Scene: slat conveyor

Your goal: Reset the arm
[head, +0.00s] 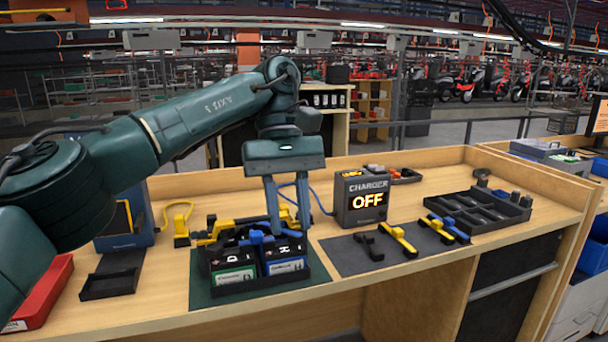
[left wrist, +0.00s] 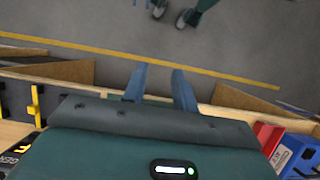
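My left arm comes in from the left in the head view. Its gripper (head: 290,232) points down in front of or over the black battery holder (head: 250,288); the exact gap cannot be told. The two fingers are apart with nothing seen between them. They also show apart and empty in the left wrist view (left wrist: 160,98), with the bench edge and grey floor beyond. The holder has a green-labelled block (head: 234,276) and a blue-labelled block (head: 287,267) in it. The fingers partly hide what lies behind them. My right gripper is not in view.
A charger (head: 366,181) reading OFF stands behind the holder to the right. Yellow, blue and black clamp-like tools lie on a dark mat (head: 345,255). A black compartment tray (head: 485,213) is at right. A red bin (head: 45,292) and an empty small tray (head: 108,285) are at left.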

